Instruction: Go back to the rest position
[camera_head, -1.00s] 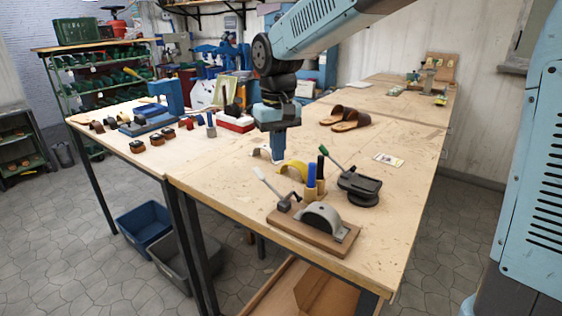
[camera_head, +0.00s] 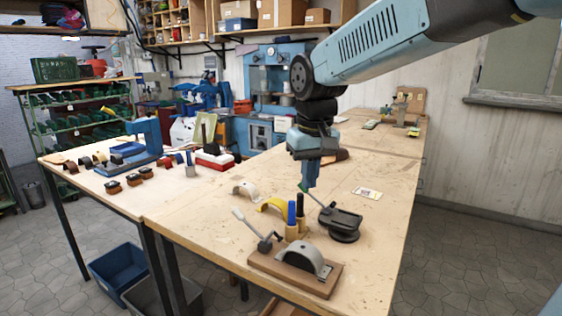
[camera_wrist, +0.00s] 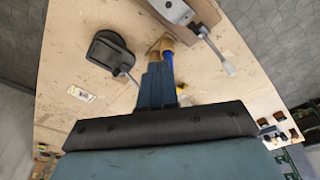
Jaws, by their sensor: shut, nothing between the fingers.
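My gripper (camera_head: 308,176) hangs from my blue arm above the wooden workbench (camera_head: 375,230), its fingers pointing down and shut with nothing between them. In the wrist view its closed fingers (camera_wrist: 156,84) point toward the bench, and the tools there lie below or beyond them. In the head view it overlaps the green tip of a lever on a black swivel tool (camera_head: 341,220); I cannot tell the exact gap. Brown sandals (camera_head: 335,156) are partly hidden behind my gripper.
Near my gripper are a grey clamp on a wooden base (camera_head: 296,271), a holder with blue and black handles (camera_head: 292,232), and yellow (camera_head: 272,204) and white (camera_head: 245,189) arched straps. A small card (camera_head: 367,193) lies at right.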

